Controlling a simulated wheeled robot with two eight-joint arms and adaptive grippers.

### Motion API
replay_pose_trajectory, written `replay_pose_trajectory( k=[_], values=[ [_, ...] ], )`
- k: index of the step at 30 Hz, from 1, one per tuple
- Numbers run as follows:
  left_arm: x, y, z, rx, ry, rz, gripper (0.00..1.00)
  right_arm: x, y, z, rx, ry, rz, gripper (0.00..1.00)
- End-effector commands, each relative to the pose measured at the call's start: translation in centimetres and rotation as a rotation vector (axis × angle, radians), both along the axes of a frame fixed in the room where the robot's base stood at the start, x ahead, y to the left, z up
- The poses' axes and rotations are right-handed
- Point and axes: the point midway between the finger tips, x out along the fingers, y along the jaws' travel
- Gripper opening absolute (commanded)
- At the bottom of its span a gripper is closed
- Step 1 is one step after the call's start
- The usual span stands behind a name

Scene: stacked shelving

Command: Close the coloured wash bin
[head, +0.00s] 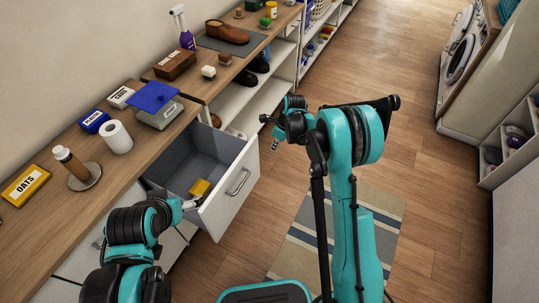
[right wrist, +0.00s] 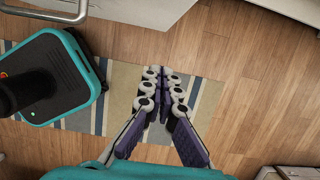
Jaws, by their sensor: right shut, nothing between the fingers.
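A white drawer (head: 228,193) with a grey inside stands pulled out from the wooden-topped unit. Its bar handle (head: 238,182) faces right, and a yellow object (head: 200,187) lies inside. No label on it is readable, so I cannot tell if it is the coloured wash bin. My left gripper (head: 191,203) is at the drawer's near side; its fingers are small and partly hidden, and contact is unclear. My right gripper (head: 275,145) is shut and empty, right of the drawer. In the right wrist view its fingers (right wrist: 165,88) meet over the rug, with the handle (right wrist: 62,12) at upper left.
A striped rug (head: 300,240) lies on the floor.

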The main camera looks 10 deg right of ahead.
Motion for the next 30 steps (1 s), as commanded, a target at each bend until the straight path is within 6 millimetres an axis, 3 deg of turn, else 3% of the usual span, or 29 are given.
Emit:
replay_pose_trajectory(
  k=[5,16,22,30],
  values=[
    [0.0,0.0,-1.0,0.000,0.000,0.000,0.84,0.3,0.5,-2.5,0.000,0.000,-0.002,0.00],
    [0.0,0.0,-3.6,0.000,0.000,0.000,0.84,1.4,2.0,-10.0,-0.001,-0.001,0.001,0.00],
    [0.0,0.0,-4.4,0.000,0.000,0.000,0.84,3.1,4.3,-9.7,-0.001,-0.001,0.002,0.00],
    [0.0,0.0,-4.5,0.000,0.000,0.000,0.84,3.8,5.1,-9.5,-0.001,-0.001,-0.001,0.00]
  ],
)
